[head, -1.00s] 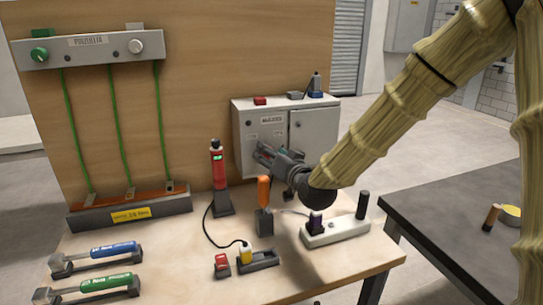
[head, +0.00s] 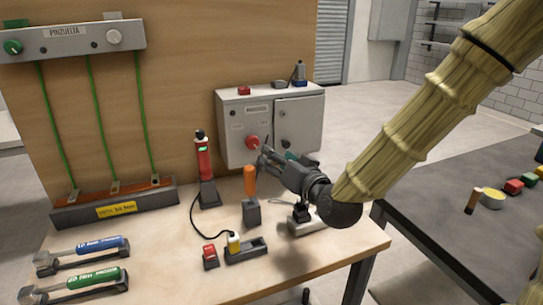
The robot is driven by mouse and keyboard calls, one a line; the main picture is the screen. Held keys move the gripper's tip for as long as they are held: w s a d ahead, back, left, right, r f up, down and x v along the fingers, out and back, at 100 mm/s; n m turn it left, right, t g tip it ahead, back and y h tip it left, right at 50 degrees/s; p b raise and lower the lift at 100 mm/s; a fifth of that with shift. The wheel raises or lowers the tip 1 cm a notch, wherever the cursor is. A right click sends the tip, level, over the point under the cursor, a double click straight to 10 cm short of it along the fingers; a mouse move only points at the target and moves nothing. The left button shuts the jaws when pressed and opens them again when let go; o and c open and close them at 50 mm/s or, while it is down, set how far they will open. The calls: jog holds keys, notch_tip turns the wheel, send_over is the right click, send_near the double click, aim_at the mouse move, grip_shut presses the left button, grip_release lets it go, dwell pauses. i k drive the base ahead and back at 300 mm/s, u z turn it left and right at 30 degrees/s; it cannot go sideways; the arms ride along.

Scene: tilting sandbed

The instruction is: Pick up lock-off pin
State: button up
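An orange-handled tool (head: 250,180) stands upright in a dark grey block (head: 251,212) on the wooden bench; I cannot tell whether it is the lock-off pin. My gripper (head: 264,158) points left, just right of the orange handle's top in the picture and in front of the grey cabinet. Its fingers look parted and hold nothing that I can see. Its body partly covers a white base with dark parts (head: 303,228). A red knob (head: 252,142) shows on the cabinet door, left of the fingertips.
The grey cabinet (head: 232,115) carries small items on top. A red torch-like device (head: 203,160) stands left of the orange handle. A red block (head: 210,256) and a tray with a yellow plug (head: 245,252) lie in front. Blue and green tools lie left.

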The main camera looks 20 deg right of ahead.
aim_at(209, 252)
jog(key=k, duration=1)
